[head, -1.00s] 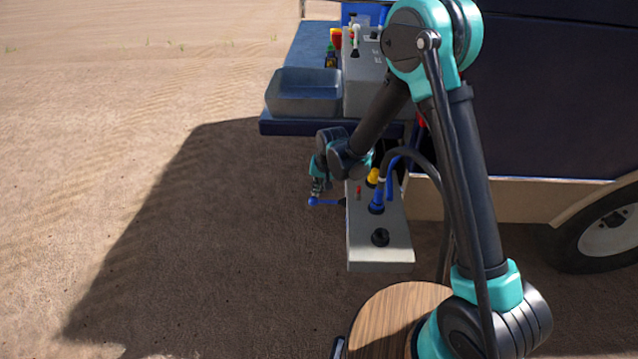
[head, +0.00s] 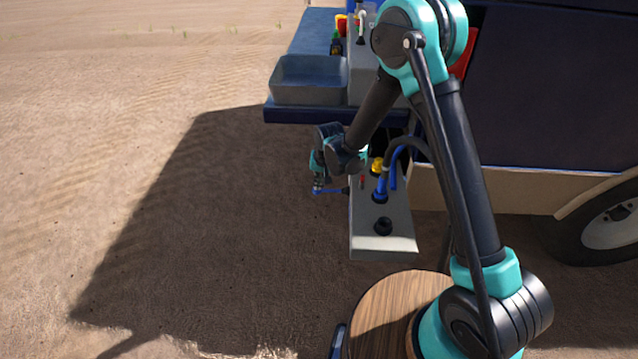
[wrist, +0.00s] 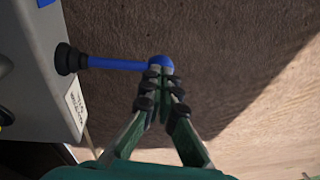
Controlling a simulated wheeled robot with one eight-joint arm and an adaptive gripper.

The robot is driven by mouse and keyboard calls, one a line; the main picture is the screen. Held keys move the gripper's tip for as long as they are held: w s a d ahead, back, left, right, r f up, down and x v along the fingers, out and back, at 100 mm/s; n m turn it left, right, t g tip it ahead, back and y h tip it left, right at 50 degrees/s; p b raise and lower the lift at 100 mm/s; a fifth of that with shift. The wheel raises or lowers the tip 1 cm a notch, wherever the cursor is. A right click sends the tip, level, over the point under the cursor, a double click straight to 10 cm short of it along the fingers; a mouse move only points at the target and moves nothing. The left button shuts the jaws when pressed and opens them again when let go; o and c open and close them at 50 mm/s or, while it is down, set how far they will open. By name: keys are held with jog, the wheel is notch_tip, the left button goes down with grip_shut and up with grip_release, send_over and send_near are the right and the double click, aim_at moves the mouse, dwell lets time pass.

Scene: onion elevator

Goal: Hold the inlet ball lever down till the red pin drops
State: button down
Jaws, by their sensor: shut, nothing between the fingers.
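The inlet lever (head: 333,191) is a blue rod sticking out to the left from the grey valve panel (head: 368,243). In the wrist view, the rod (wrist: 115,63) runs from a black boss to a blue ball (wrist: 160,63) at its free end. My gripper (wrist: 160,82) is shut and empty, with its fingertips at the ball and appearing to touch it. In the head view, my gripper (head: 318,186) is at the lever's outer end and partly hides the ball. The small red pin (head: 362,182) still shows standing up on the panel.
Blue and yellow hose fittings (head: 379,190) and a black port (head: 383,226) stand on the panel. A grey-blue tray (head: 308,82) sits on the ledge above. A wheel (head: 610,222) is at the right. Left of the lever is open, shaded ground.

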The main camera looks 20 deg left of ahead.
aim_at(316, 191)
jog(key=shift+a+f, duration=0.1)
jog(key=shift+f, duration=0.05)
jog(key=shift+a+f+h, duration=0.2)
jog(key=shift+f+h, duration=0.45)
jog(key=shift+h, duration=0.15)
notch_tip(316, 191, down, 2)
jog(key=shift+s+a+f+t+h, duration=0.1)
jog(key=shift+t+h, duration=0.1)
jog(key=shift+h, duration=0.25)
jog(key=shift+a+r+t+h, duration=0.1)
jog(key=shift+t+h, duration=0.1)
jog(key=shift+h, duration=0.25)
jog(key=shift+d+f+h, duration=0.1)
jog(key=shift+f+h, duration=0.5)
jog(key=shift+f, duration=0.05)
jog(key=shift+d+f, duration=0.1)
jog(key=shift+f, duration=0.6)
